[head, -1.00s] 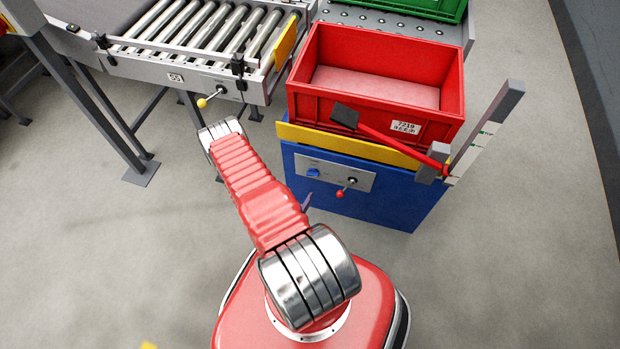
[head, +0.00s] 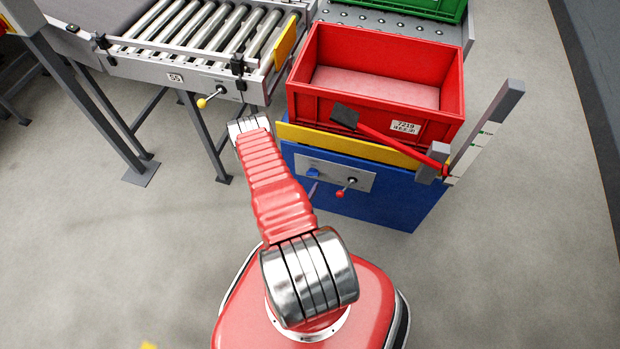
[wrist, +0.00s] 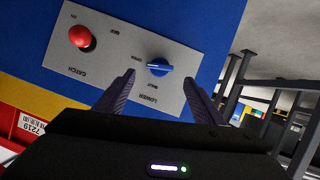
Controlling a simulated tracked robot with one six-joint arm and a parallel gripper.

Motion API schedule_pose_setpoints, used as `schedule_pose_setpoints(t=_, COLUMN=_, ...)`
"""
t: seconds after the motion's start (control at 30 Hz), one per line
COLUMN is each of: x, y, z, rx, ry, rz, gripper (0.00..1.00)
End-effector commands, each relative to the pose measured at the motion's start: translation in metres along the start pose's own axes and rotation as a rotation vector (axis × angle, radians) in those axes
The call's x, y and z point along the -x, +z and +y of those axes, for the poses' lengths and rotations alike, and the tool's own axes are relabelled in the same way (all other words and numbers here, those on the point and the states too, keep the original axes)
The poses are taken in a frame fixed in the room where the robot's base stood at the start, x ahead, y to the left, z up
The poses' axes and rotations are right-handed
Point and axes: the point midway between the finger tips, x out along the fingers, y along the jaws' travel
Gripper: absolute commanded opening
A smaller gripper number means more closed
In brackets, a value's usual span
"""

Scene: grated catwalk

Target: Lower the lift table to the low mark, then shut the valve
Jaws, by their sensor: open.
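The lift table (head: 375,205) is a blue body with a yellow top edge (head: 330,140), and a red crate (head: 420,118) stands on it. A grey panel on its front carries a blue valve knob (head: 313,172) and a red-tipped catch lever (head: 341,193). In the wrist view the panel is upside down, with the blue knob (wrist: 158,68) near "LOWER" and the red ball (wrist: 82,38) near "CATCH". My gripper (wrist: 159,79) is open, its fingers on either side of the blue knob; I cannot tell whether they touch it. A marked post (head: 485,130) stands at the table's right.
A red bar (head: 390,143) with a dark pad crosses the crate's front. A roller conveyor (head: 210,40) with a yellow-tipped lever (head: 203,102) stands left of the table. A green crate (head: 430,8) is behind. The floor at right is clear.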

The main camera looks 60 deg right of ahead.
Motion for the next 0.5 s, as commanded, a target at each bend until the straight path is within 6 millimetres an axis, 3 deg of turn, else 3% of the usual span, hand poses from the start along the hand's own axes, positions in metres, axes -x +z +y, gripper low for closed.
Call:
schedule_pose_setpoints(t=0.3, x=-0.048, y=0.000, z=0.001, rx=-0.001, ry=0.001, rz=0.001, gripper=0.62)
schedule_pose_setpoints(t=0.5, x=-0.066, y=0.000, z=0.000, rx=0.000, ry=0.000, rz=0.000, gripper=0.62)
